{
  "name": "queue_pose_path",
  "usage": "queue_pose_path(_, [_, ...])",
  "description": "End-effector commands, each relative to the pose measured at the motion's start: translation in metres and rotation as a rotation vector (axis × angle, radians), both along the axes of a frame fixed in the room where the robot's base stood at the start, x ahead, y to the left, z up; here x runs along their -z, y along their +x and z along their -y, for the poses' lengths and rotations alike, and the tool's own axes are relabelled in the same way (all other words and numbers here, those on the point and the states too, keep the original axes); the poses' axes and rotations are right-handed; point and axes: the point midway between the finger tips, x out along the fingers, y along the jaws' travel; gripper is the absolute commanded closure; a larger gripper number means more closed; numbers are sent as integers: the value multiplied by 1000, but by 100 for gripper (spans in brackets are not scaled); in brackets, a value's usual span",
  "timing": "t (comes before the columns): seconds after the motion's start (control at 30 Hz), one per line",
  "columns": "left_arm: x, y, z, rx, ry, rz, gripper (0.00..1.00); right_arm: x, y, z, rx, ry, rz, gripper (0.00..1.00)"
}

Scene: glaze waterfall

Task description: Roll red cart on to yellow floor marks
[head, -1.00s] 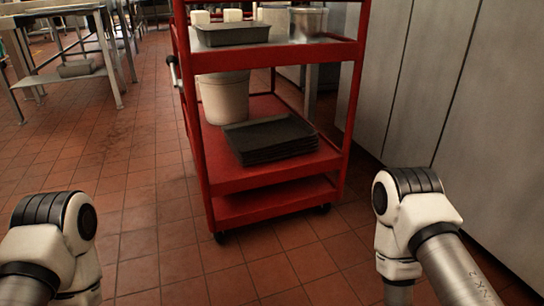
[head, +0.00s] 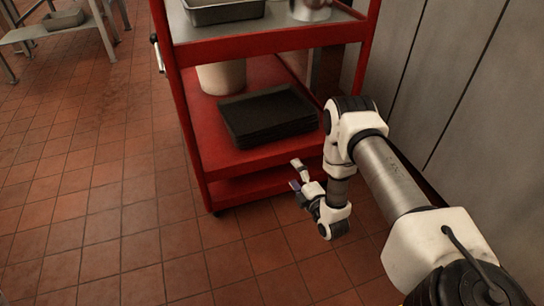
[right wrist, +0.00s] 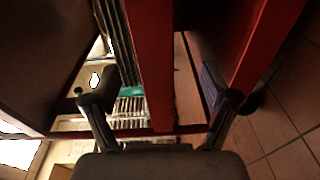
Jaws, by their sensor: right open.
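The red cart (head: 190,120) stands on the tiled floor, with red posts, shelves and a caster at its near left corner. My right gripper (head: 298,177) is in front of the cart's near side, low by the bottom shelves. In the right wrist view its open fingers (right wrist: 157,95) frame a red upright part of the cart (right wrist: 152,60). The fingers do not appear closed on it, and I cannot tell how deep it sits between them. My left gripper is not in view. I see no yellow floor marks in these frames.
The cart carries a metal pan (head: 222,12), a metal pot (head: 310,9), black trays (head: 268,116) and a white bucket (head: 222,77). A grey panelled wall (head: 480,95) is close on the right. A metal table (head: 98,22) stands back left. Floor left of the cart is clear.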

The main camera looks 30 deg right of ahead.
Motion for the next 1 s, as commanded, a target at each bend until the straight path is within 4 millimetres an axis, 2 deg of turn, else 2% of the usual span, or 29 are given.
queue_pose_path(0.1, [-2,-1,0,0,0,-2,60,-6,1,5,2,-39,25,15])
queue_pose_path(0.47, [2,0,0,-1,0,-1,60,-4,5,5,2,-38,25,15])
queue_pose_path(0.57, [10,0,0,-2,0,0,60,-3,16,6,2,-38,26,15])
queue_pose_path(0.8, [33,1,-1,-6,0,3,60,-1,57,11,3,-38,26,15])
queue_pose_path(1.0, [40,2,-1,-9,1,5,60,-4,76,13,2,-37,23,15])
